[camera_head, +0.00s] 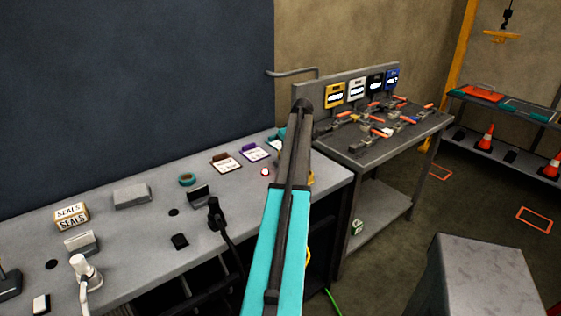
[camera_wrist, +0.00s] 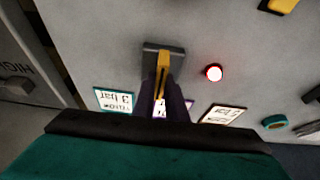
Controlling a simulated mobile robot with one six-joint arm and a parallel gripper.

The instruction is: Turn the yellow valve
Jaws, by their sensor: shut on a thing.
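The yellow valve handle (camera_wrist: 162,68) stands up from a dark grey base (camera_wrist: 150,48) on the grey bench top in the wrist view. My gripper (camera_wrist: 163,92) is shut on the handle, with one dark finger on each side of it. The handle's lower part is hidden between the fingers. In the head view my arm hides my fingertips and most of the valve; a small yellow bit (camera_head: 310,179) shows just right of the arm, and I cannot tell for sure that it is the valve.
A lit red lamp (camera_wrist: 213,73) sits close to the right of the valve. Label cards (camera_wrist: 115,99) lie near it; one appears to read 3 bar, upside down. A teal tape ring (camera_head: 187,179) and a seals box (camera_head: 71,217) are on the bench (camera_head: 135,232). A clamp table (camera_head: 345,150) adjoins it.

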